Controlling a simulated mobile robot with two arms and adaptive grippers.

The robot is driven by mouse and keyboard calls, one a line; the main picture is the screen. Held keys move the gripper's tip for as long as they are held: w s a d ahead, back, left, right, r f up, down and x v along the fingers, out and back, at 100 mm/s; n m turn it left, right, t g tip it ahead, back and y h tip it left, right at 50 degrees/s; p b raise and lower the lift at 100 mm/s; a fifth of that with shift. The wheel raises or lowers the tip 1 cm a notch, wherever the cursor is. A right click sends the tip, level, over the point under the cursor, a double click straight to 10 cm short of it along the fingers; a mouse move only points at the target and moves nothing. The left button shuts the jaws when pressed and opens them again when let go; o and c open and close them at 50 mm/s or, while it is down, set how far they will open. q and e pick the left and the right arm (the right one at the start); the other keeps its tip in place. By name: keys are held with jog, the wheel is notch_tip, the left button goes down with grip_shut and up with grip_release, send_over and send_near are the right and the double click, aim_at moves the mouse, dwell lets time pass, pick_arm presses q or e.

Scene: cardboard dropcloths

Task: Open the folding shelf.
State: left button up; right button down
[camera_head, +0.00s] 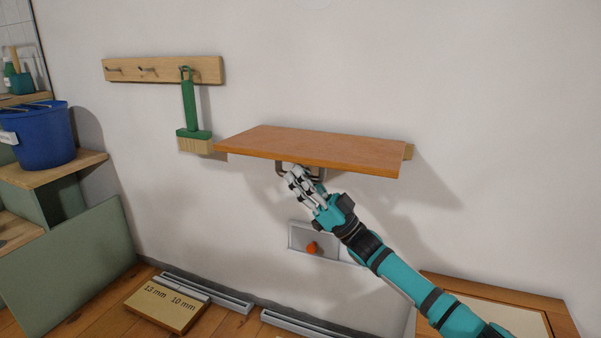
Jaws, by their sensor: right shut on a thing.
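The folding shelf (310,147) is an orange-brown wooden board on the white wall. It stands out from the wall, about level. A dark metal handle (281,170) sits under its front edge, partly hidden by my fingers. My right gripper (298,178) reaches up from the lower right and is shut on this handle just below the board. The brackets or hinges under the board are hidden. My left gripper is not in view.
A wooden hook rail (205,69) with a hanging green-handled brush (190,105) is left of the shelf. Below is a grey wall tray (298,238) with an orange knob. A blue bucket (42,135) stands at left, and a wooden cabinet (540,302) at lower right.

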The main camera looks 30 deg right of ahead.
jog(key=shift+w+d+f, duration=0.15)
jog(key=shift+d+f, duration=0.1)
jog(key=shift+f, duration=0.2)
jog(key=c, duration=1.3)
grip_release()
jog(key=v, duration=1.2)
